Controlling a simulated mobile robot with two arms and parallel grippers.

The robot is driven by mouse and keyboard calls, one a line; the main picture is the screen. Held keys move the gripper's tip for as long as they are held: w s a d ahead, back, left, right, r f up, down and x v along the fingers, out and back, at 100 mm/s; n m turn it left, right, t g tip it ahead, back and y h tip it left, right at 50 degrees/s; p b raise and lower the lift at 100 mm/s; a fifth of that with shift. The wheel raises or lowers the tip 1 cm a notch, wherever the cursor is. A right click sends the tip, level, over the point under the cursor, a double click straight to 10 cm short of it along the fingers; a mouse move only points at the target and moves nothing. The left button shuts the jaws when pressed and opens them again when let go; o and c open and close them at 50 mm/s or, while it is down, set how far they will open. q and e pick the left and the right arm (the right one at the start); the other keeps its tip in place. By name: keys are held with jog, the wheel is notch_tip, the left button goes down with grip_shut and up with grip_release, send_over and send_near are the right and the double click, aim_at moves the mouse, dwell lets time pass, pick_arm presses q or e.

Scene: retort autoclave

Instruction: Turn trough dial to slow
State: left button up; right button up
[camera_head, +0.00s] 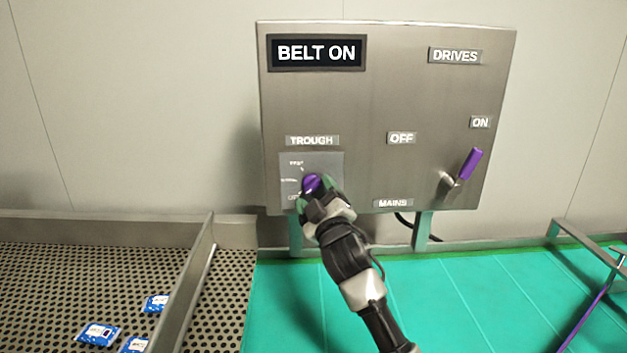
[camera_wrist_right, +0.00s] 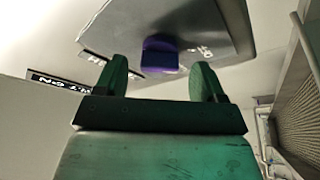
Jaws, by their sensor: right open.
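The trough dial (camera_head: 312,183) is a purple knob on a light plate (camera_head: 330,163) under the TROUGH label (camera_head: 312,140), low on the left of the steel control panel (camera_head: 370,105). The plate's small markings are partly hidden by my gripper and too small to read surely. My right gripper (camera_head: 314,192) is at the dial, its green fingers open. In the right wrist view the purple dial (camera_wrist_right: 160,55) shows ahead, between and beyond the fingertips (camera_wrist_right: 160,80). I cannot tell whether they touch it. My left gripper is not in view.
The display (camera_head: 317,53) reads BELT ON. A purple-handled lever (camera_head: 469,164) sits at the panel's right, near the ON label (camera_head: 480,122). A perforated trough (camera_head: 60,270) with blue packets (camera_head: 98,334) is at left. The green surface (camera_head: 480,300) below the panel is mostly clear.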

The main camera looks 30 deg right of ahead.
jog(key=shift+x, duration=1.05)
jog(key=c, duration=0.9)
jog(key=shift+f+m+h+b, duration=0.25)
jog(key=shift+m+h+b, duration=0.15)
jog(key=shift+m+b, duration=0.3)
jog(key=m+h+b, duration=0.1)
jog(key=m+b, duration=0.2)
jog(key=m+h+b, duration=0.2)
jog(key=m, duration=0.1)
jog(key=shift+a+f+m+b, duration=0.1)
jog(key=shift+f+m+b, duration=0.05)
jog(key=shift+m+b, duration=0.2)
jog(key=shift+r+m+g+h+b, duration=0.1)
jog(key=shift+m+g+h+b, duration=0.3)
jog(key=shift+m+h+b, duration=0.75)
jog(key=shift+r+m+g+h+b, duration=0.1)
jog(key=shift+m+g+h+b, duration=0.35)
jog(key=shift+m, duration=1.35)
jog(key=shift+w, duration=0.1)
